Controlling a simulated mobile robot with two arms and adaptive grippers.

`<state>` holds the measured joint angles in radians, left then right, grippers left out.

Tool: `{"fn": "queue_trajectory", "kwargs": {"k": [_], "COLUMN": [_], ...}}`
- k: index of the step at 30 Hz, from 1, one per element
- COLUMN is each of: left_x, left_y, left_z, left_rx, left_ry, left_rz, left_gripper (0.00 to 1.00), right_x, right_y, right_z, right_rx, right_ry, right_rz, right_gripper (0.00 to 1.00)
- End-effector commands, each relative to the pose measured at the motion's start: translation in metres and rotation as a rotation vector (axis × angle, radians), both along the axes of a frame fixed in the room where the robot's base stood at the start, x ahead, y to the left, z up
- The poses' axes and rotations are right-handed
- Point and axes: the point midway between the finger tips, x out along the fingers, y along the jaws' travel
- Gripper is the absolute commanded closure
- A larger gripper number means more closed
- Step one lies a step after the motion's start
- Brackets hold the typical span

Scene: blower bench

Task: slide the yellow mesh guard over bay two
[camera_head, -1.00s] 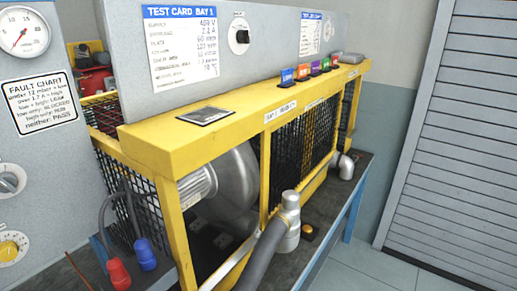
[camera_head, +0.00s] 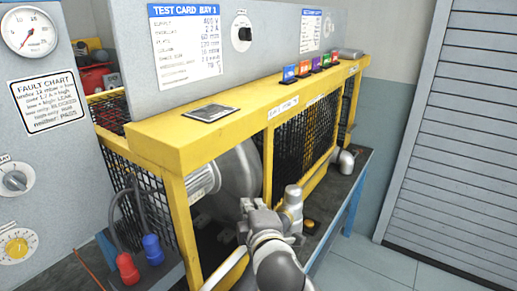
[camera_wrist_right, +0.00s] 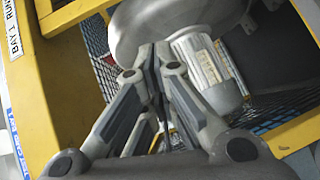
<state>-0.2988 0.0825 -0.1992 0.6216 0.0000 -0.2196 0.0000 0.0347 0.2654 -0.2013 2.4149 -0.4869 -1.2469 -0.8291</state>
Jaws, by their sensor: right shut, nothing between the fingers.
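The yellow guard frame (camera_head: 177,215) stands on the bench. Its left bay is open at the front and shows a silver blower (camera_head: 238,178), partly hidden by my arm. Black mesh (camera_head: 292,150) fills the front to the right of the middle post; I cannot tell whether this is the sliding panel. My right gripper (camera_head: 254,207) is shut and empty in front of the open bay, near the middle post. In the right wrist view, its fingers (camera_wrist_right: 155,52) point at the blower housing (camera_wrist_right: 165,22), with the motor (camera_wrist_right: 209,70) beside it. My left gripper is out of view.
A silver pipe elbow (camera_head: 292,200) stands beside my gripper, and another (camera_head: 345,162) stands farther right. Coloured tags (camera_head: 311,69) stand on the top rail. Floor at right is clear.

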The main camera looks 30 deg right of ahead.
Motion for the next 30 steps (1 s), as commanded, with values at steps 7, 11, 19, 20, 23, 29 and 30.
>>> {"fn": "queue_trajectory", "kwargs": {"k": [7,11,19,20,23,29,30], "left_x": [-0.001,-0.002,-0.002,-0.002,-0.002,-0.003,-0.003], "left_y": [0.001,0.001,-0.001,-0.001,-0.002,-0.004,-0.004], "left_z": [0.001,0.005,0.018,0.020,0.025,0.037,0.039], "left_rx": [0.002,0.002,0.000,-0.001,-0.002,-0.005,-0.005], "left_ry": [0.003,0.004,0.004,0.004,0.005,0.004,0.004], "left_rz": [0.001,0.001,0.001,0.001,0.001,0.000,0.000], "left_gripper": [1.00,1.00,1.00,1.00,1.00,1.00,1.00], "right_x": [-0.001,0.008,0.051,0.056,0.072,0.095,0.097], "right_y": [-0.009,-0.014,-0.032,-0.034,-0.041,-0.061,-0.066], "right_z": [0.081,0.084,0.084,0.084,0.084,0.084,0.084], "right_rx": [-0.218,-0.230,-0.225,-0.225,-0.225,-0.227,-0.226], "right_ry": [-0.134,-0.136,-0.135,-0.134,-0.134,-0.132,-0.132], "right_rz": [-0.019,-0.022,-0.022,-0.022,-0.022,-0.023,-0.023], "right_gripper": [1.00,1.00,1.00,1.00,1.00,1.00,1.00]}}
